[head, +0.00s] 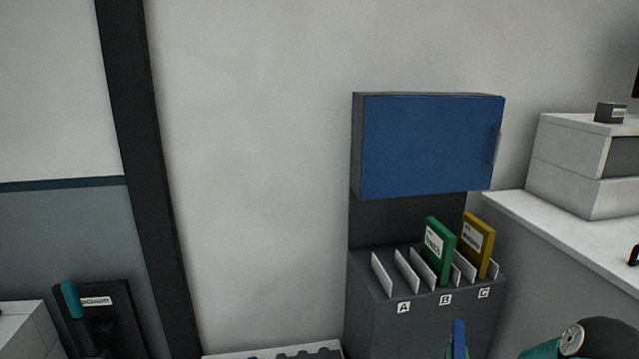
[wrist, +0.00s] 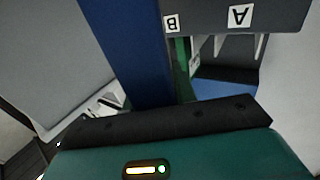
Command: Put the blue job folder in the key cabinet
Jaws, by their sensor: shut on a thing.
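The blue job folder (wrist: 125,45) is in my gripper. In the wrist view it runs from the top left down to the dark jaw, and in the head view only a narrow blue edge (head: 459,336) shows at the bottom. My gripper (head: 457,352) is shut on it, in front of the dark folder rack, mostly below the picture's edge. The key cabinet (head: 430,147) is on the wall above the rack. Its blue door is shut, with a handle (head: 494,146) at the right. The cabinet's inside is hidden.
The rack (head: 372,310) has slots labelled A, B and C, with a green folder (head: 439,250) and a yellow folder (head: 478,243) upright in it. A white counter (head: 520,212) stands at right. The wall left of the cabinet is bare.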

